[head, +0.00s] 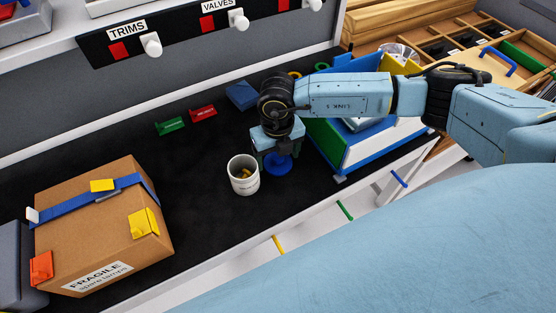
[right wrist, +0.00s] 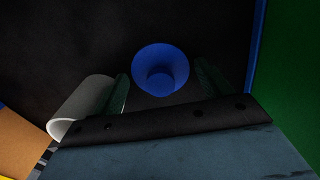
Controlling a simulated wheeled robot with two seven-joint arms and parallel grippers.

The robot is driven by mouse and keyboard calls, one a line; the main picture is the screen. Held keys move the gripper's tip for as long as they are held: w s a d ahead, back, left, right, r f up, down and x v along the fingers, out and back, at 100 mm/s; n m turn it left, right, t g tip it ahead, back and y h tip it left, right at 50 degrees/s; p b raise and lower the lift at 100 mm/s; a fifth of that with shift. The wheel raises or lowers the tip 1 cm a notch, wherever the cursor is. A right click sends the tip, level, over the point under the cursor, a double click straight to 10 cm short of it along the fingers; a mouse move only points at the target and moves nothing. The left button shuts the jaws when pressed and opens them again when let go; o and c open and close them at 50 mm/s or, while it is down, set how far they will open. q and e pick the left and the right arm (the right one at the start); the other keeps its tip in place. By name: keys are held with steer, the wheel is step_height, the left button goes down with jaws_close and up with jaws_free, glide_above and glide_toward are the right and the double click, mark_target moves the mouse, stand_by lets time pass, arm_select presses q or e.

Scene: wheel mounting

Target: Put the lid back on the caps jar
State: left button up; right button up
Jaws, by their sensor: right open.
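The caps jar (head: 243,176) is a small white pot standing upright and uncovered on the black worktop, with yellowish pieces inside. The blue round lid (head: 278,166) is on the worktop just right of the jar. My right gripper (head: 277,152) is over the lid, pointing down, open. In the right wrist view the lid (right wrist: 160,72) lies between and slightly beyond the two dark fingertips (right wrist: 163,90), with nothing gripped; whether they touch it I cannot tell. The jar (right wrist: 78,108) shows at the left, partly hidden by the left finger. My left gripper is not in view.
A blue, white and green bin (head: 345,150) stands close right of the gripper. A strapped cardboard box (head: 105,220) is at the left. Green (head: 170,127) and red (head: 203,113) clips lie behind the jar. The worktop between box and jar is clear.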

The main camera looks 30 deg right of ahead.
steer(key=c, duration=0.7)
steer(key=shift+c, duration=0.2)
step_height(320, 180, up, 10)
steer(key=shift+r+p, duration=0.1)
steer(key=shift+p, duration=0.4)
